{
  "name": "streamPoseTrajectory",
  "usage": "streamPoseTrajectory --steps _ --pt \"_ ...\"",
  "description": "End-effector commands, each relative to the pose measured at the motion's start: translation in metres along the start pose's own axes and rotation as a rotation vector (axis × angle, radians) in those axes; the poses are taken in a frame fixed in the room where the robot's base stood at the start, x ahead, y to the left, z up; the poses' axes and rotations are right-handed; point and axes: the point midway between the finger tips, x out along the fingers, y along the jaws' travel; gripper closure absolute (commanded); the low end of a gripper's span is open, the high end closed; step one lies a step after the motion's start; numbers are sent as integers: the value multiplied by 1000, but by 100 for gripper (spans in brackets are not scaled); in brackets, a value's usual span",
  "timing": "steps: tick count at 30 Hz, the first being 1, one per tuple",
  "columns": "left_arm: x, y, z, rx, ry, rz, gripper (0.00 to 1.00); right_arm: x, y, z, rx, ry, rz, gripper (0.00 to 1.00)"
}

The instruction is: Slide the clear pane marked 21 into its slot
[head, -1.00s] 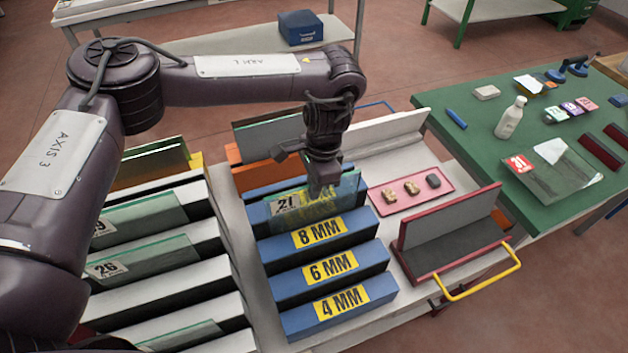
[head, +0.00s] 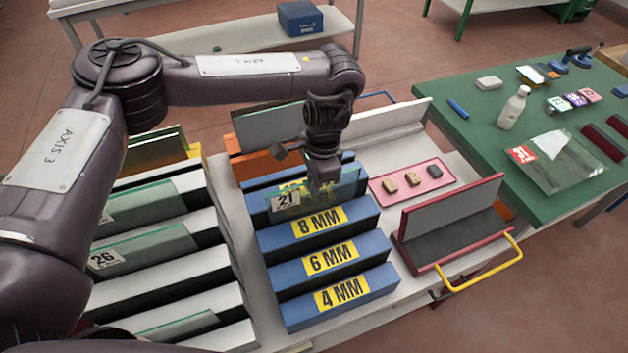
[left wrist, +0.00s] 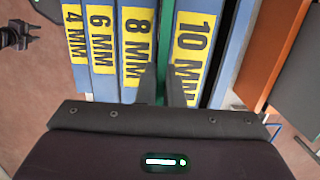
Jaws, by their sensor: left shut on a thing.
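The clear pane marked 21 (head: 345,187) is upright in my left gripper (head: 324,188), which is shut on its top edge. Its white 21 label faces the head camera. The pane stands at the blue slotted rack (head: 375,220), behind the 8 MM bar. In the left wrist view its green edge (left wrist: 166,45) runs between the 8 MM label (left wrist: 137,45) and the 10 MM label (left wrist: 195,50). Its lower edge is hidden behind the 8 MM bar, so its depth in the gap cannot be told. A dark shape at the wrist view's left edge may be my right gripper (left wrist: 14,40).
A white rack (head: 205,285) with several panes, one marked 26 (head: 145,245), stands left. A pink tray (head: 428,173) with three blocks and a red-edged stand (head: 450,222) are right. An orange holder (head: 250,165) is behind. A green table (head: 480,140) carries a pane with a red label.

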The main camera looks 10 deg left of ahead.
Motion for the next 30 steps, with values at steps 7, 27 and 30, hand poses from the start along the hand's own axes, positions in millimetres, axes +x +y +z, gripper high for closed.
streamPoseTrajectory --steps 7,27,30 --pt "0 0 -1 0 2 -1 100 0 -1 0 1 1 -1 64" --pt "6 0 -1 0 1 -1 69 2 -1 -1 2 1 -1 64" --pt "6 0 -1 0 1 -1 67 2 -1 -1 2 1 -1 64"
